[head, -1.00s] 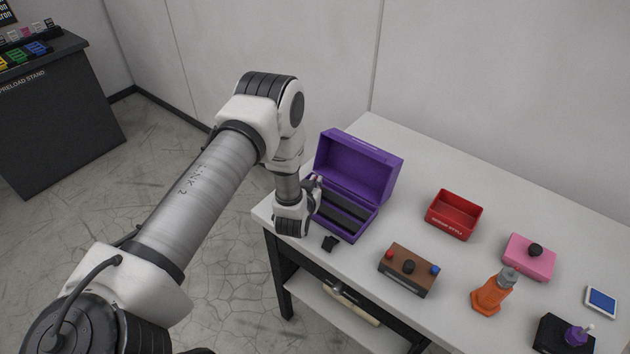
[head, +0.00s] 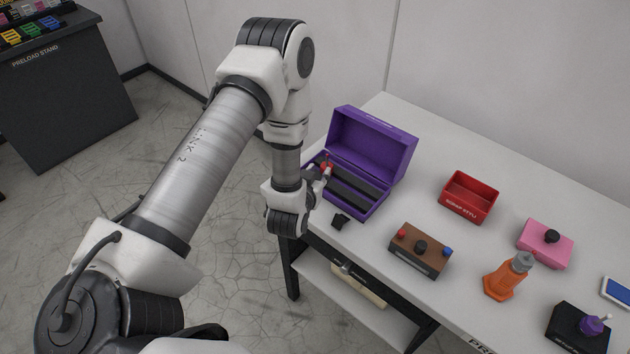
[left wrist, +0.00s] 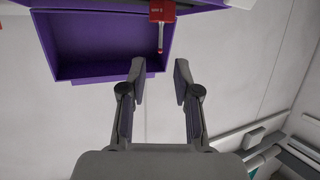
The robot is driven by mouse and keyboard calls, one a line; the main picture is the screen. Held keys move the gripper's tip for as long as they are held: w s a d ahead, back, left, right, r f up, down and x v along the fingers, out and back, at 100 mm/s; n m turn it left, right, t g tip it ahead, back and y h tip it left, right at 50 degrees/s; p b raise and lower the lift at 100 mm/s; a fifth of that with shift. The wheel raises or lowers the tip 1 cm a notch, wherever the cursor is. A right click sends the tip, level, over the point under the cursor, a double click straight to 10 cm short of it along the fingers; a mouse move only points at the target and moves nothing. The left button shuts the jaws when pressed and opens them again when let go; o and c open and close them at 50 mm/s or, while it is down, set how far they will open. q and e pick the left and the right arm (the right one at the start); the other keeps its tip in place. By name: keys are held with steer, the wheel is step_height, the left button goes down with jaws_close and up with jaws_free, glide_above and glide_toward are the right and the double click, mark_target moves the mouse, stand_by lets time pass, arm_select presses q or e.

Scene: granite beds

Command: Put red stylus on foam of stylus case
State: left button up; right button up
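The purple stylus case (head: 378,202) stands open at the left end of the table, with dark foam strips (head: 352,190) inside. The red stylus (head: 326,167) is at the case's left end. In the left wrist view the red stylus (left wrist: 162,12) shows a red block and a thin grey tip, in front of the purple case (left wrist: 95,72). I cannot tell whether it rests fully on the foam. My left gripper (head: 322,177) is beside the case's left end. In its wrist view the fingers (left wrist: 158,75) are spread and empty, with the stylus beyond their tips. My right gripper is out of view.
To the right are a brown button box (head: 420,250), red bin (head: 470,198), orange holder (head: 508,278), pink block (head: 545,243) and black block with purple top (head: 578,328). A preload stand (head: 70,90) is far left.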

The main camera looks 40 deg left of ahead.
arm_select(q)
steer(key=s+d+f+g+h, duration=0.1)
steer(key=s+d+f, duration=0.1)
steer(key=s+f, duration=0.1)
steer(key=s+d+f+m+g+h, duration=0.1)
steer(key=s+d+f+g, duration=0.1)
steer(key=s+f, duration=0.1)
steer(key=s+d+f+g, duration=0.2)
steer(key=s+f, duration=0.1)
steer(key=s, duration=0.2)
steer(key=shift+m+h, duration=0.3)
steer(key=shift+h, duration=0.1)
steer(key=s+d+f+g, duration=0.1)
steer(key=s+f+g, duration=0.1)
steer(key=s, duration=0.4)
steer(key=s+d+f+m+g+h, duration=0.1)
steer(key=s+d+f+g, duration=0.1)
steer(key=s, duration=0.4)
steer(key=s+d+f+g, duration=0.2)
steer(key=s+g, duration=0.2)
steer(key=s, duration=0.2)
steer(key=shift+m+g+h, duration=0.3)
steer(key=shift+h, duration=0.1)
